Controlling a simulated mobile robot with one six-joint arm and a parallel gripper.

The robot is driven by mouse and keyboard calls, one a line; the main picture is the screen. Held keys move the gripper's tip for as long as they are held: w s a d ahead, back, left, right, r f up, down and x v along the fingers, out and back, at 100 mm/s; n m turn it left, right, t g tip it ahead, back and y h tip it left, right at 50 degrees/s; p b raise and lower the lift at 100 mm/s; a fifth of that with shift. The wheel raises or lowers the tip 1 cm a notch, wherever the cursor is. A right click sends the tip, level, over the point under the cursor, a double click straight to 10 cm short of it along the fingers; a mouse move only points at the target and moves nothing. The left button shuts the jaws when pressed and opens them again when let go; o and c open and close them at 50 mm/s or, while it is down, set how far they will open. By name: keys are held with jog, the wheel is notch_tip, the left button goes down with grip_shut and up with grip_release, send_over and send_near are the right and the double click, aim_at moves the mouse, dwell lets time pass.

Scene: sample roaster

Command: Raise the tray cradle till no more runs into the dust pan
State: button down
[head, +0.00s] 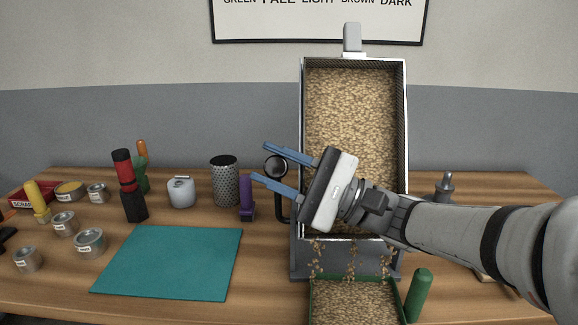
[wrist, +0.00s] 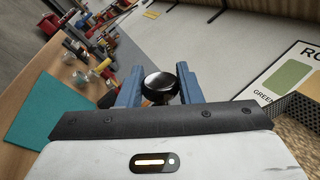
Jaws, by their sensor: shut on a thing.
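The tray cradle (head: 302,130) is a steep, light metal-framed tray full of tan beans (head: 350,110), tilted toward me. Beans fall in several thin streams (head: 352,260) from its lower edge. The green dust pan (head: 313,298) below holds a layer of beans; the bottom frame edge cuts it off. My gripper (head: 261,162) is at the tray's left side, its blue fingers on either side of a round black knob (head: 275,167) on a dark handle. In the wrist view the knob (wrist: 160,86) sits between the fingers. My gripper and arm hide part of the tray's lower half.
A teal mat (head: 170,262) lies left of the tray. Behind it stand a purple-handled tool (head: 247,198), a perforated cup (head: 224,180), a white container (head: 181,192) and a red-black bottle (head: 128,187). Several small tins stand at far left. A green upright handle (head: 418,295) stands beside the pan.

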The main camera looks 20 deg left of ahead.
jog(key=c, duration=1.1)
grip_release()
jog(key=shift+d, duration=0.1)
jog(key=v, duration=0.7)
jog(key=shift+d+f, duration=0.2)
jog(key=shift+d, duration=0.1)
jog(key=shift+p, duration=0.35)
